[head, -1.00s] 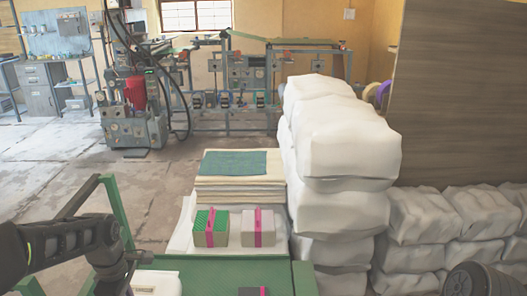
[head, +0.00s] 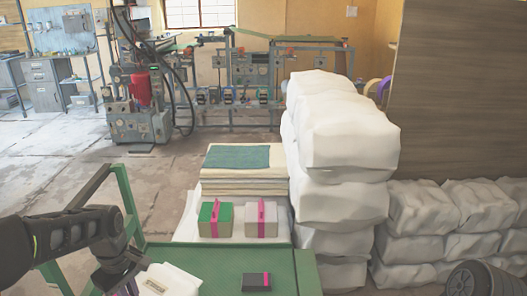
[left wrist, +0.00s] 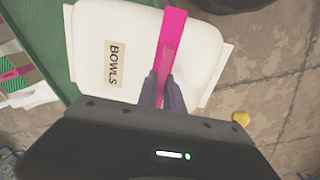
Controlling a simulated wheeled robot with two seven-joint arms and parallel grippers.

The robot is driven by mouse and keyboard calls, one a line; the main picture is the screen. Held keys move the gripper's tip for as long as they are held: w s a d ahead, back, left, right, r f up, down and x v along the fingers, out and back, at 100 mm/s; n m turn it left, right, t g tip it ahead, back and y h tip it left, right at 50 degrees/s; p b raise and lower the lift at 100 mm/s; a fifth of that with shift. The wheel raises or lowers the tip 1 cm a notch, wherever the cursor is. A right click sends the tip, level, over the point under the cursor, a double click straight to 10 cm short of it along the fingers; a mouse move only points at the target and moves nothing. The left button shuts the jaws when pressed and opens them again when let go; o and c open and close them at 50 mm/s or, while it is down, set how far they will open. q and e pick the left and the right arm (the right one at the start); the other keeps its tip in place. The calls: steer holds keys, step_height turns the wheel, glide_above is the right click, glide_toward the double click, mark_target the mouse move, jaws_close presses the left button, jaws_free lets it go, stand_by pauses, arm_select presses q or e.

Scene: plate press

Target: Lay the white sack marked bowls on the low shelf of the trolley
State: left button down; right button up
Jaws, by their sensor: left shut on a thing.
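The white sack (left wrist: 195,55) has a tan label reading BOWLS and a pink strap (left wrist: 171,40). In the left wrist view, my left gripper (left wrist: 162,88) is shut on this strap. In the head view, the sack (head: 171,281) shows at the bottom edge, partly cut off, beside my left gripper (head: 130,284). It overlaps the near left part of the green trolley top (head: 215,262) in the picture; whether it touches the trolley I cannot tell. The trolley's low shelf is hidden in the head view. My right gripper is not in view.
A dark box (head: 257,283) with a pink band lies on the green top. Beyond stand a green-topped box (head: 214,219) and a grey box (head: 262,219), before a stack of boards (head: 243,184). Tall white sacks (head: 345,140) rise at right. A green upright frame (head: 132,205) stands at left.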

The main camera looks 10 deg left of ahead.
arm_select(q)
steer(key=shift+w+d+r+m, duration=0.25)
steer(key=shift+w+r+m, duration=0.15)
steer(key=shift+m, duration=0.3)
steer(key=w+d+r+m+p, duration=0.1)
steer(key=d+m, duration=0.1)
steer(key=w+d+r+m+p, duration=0.2)
steer(key=m, duration=0.1)
steer(key=w+d+r+m+p, duration=0.1)
steer(key=w+d+m, duration=0.1)
steer(key=m, duration=0.1)
steer(key=shift+d+r, duration=0.25)
steer(key=shift+r, duration=0.1)
steer(key=w+d+r+m+p, duration=0.2)
steer(key=d+r+m+p, duration=0.2)
steer(key=d, duration=0.6)
steer(key=shift+w+d+p, duration=0.15)
steer(key=shift+w+p, duration=0.25)
steer(key=shift+p, duration=0.1)
steer(key=shift+r, duration=0.1)
